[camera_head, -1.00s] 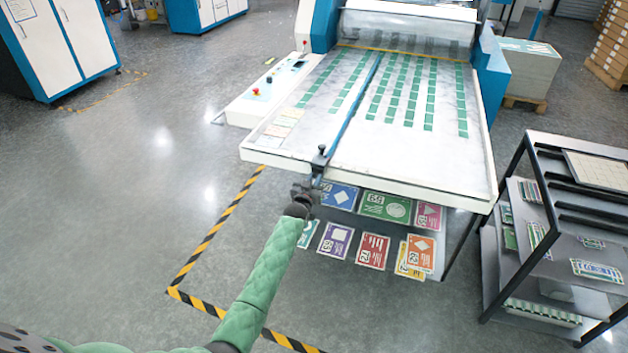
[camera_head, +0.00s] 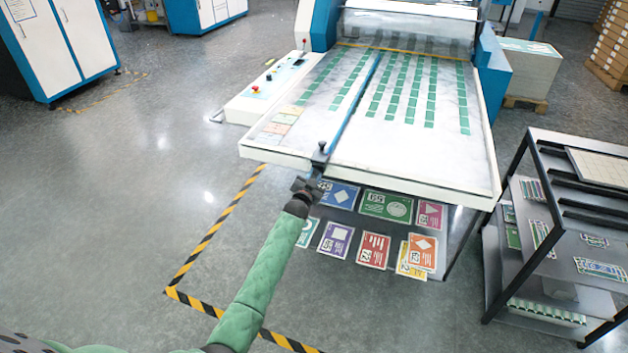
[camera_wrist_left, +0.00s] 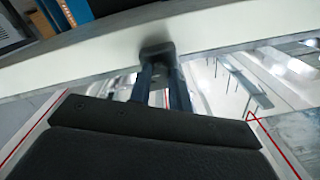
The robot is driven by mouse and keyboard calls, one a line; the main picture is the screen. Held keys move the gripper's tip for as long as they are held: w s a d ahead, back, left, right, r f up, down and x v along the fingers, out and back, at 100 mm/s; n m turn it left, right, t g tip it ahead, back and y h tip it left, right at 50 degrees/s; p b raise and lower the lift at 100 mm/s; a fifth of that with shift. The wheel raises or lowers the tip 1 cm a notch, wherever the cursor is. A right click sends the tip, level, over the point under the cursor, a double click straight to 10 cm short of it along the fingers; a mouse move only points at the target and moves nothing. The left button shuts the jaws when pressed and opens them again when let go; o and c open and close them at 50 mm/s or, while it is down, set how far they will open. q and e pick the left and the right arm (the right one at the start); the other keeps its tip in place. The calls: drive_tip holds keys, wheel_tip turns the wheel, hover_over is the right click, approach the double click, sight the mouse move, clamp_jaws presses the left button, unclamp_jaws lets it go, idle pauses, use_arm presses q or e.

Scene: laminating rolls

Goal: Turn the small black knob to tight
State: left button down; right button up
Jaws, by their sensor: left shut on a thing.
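A long blue bar (camera_head: 352,105) runs down the white feed table, with a black clamp (camera_head: 320,158) at its front end. My left gripper (camera_head: 313,181) is at the lower part of this clamp, just in front of the table's front edge. In the left wrist view its two dark fingers (camera_wrist_left: 161,82) reach up to a dark block (camera_wrist_left: 157,49) against the white table edge. The fingers are shut on the small black knob there, which they mostly hide. How far the knob is turned cannot be told. My right gripper is out of view.
The white feed table (camera_head: 400,172) belongs to a laminating machine. Coloured cards (camera_head: 374,249) lie on a shelf below its front edge. A dark rack (camera_head: 560,225) stands on the right. Yellow-black floor tape (camera_head: 215,237) marks the left, where the floor is clear.

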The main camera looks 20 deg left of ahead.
use_arm(q)
drive_tip(key=m+b, duration=0.5)
drive_tip(key=m, duration=0.8)
drive_tip(key=shift+f+b, duration=0.15)
drive_tip(key=shift+b, duration=0.15)
drive_tip(key=shift+m, duration=1.9)
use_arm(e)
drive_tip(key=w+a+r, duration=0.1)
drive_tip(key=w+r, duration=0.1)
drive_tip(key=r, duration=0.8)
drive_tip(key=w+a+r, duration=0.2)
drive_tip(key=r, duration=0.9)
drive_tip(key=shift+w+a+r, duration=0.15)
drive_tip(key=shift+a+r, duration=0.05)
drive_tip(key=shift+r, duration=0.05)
use_arm(q)
drive_tip(key=c, duration=1.3)
unclamp_jaws()
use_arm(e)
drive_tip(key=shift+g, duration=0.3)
use_arm(q)
drive_tip(key=shift+s+b, duration=0.1)
drive_tip(key=shift+b, duration=0.2)
